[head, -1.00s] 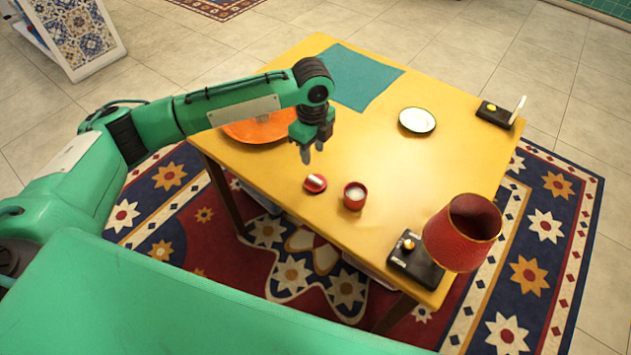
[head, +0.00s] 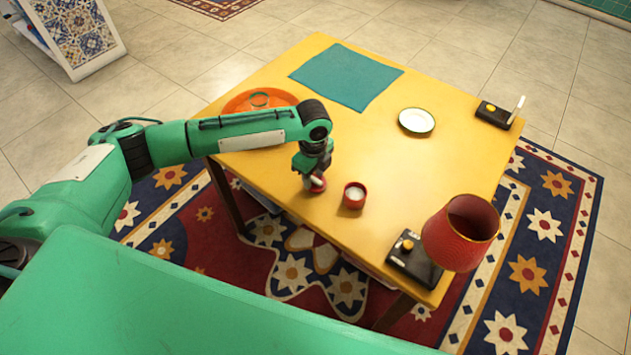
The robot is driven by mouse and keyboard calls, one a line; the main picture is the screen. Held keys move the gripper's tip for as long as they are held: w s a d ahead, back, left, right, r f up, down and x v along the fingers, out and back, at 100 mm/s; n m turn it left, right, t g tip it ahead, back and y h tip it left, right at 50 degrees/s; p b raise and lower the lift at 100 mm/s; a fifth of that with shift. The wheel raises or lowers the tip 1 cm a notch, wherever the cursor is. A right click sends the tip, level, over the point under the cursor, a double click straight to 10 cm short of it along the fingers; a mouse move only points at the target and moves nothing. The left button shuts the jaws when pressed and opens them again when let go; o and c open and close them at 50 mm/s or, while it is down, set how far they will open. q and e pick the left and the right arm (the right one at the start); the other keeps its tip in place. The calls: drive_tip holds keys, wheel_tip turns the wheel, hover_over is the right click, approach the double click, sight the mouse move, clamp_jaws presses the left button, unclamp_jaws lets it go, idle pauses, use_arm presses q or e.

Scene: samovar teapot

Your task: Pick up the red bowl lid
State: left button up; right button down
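The red bowl lid (head: 317,187) lies on the yellow table near its front left edge, partly hidden by my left gripper. My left gripper (head: 313,182) points down right at the lid, its fingertips around or just above the lid's light handle. I cannot tell whether the fingers are closed on it. The small red bowl (head: 354,197), pale inside, stands upright just right of the lid, apart from the gripper. My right gripper is not in view.
On the yellow table (head: 400,170) are an orange tray (head: 239,101) with a glass, a teal cloth (head: 345,77), a white plate (head: 416,121), a red lampshade (head: 462,234), a black box with a yellow knob (head: 415,258) and another (head: 494,114). The table's middle is clear.

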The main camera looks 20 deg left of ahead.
use_arm(q)
clamp_jaws()
drive_tip(key=shift+r, duration=0.15)
